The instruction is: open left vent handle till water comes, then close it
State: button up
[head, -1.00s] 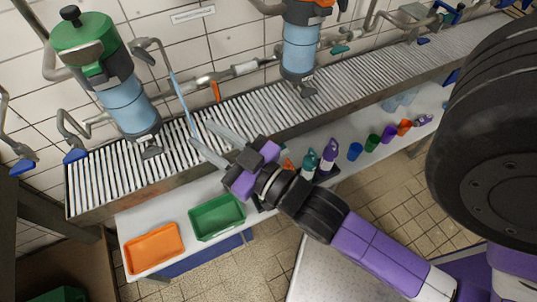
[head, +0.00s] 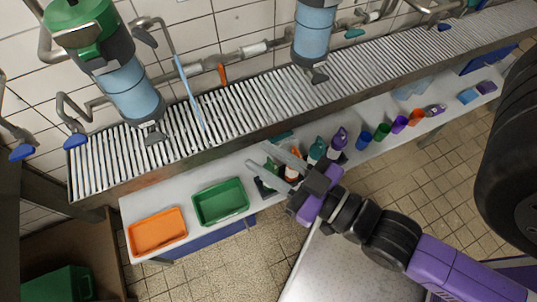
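The left filter housing, with a green and dark cap (head: 85,30) and a light-blue body (head: 130,95), stands over the left of the grated trough. Beside its cap is a dark grey handle (head: 144,34) on a bent vent pipe (head: 160,32). A thin light-blue streak (head: 188,92) runs from below the pipe's bend to the grating. It looks like water, though a tube cannot be ruled out. My gripper (head: 256,154) is open and empty, with its fingers apart, over the shelf in front of the trough. It is well to the right of the handle and touches nothing visible.
The grated trough (head: 240,105) runs along the tiled wall. Below it, the white shelf holds an orange tray (head: 157,232), a green tray (head: 220,202), bottles (head: 338,140) and several coloured cups (head: 382,132). A second blue housing (head: 313,35) stands right of the first.

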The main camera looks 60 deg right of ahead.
jog(key=shift+w, duration=0.1)
jog(key=g+h+b, duration=0.3)
jog(key=h+b, duration=0.1)
jog(key=h, duration=0.4)
send_near(146, 42)
jog(key=shift+n, duration=0.4)
jog(key=x, duration=0.6)
jog(key=p+x, duration=0.1)
jog(key=x, duration=0.6)
jog(key=shift+w+d, duration=0.3)
jog(key=shift+c, duration=0.4)
grip_shut()
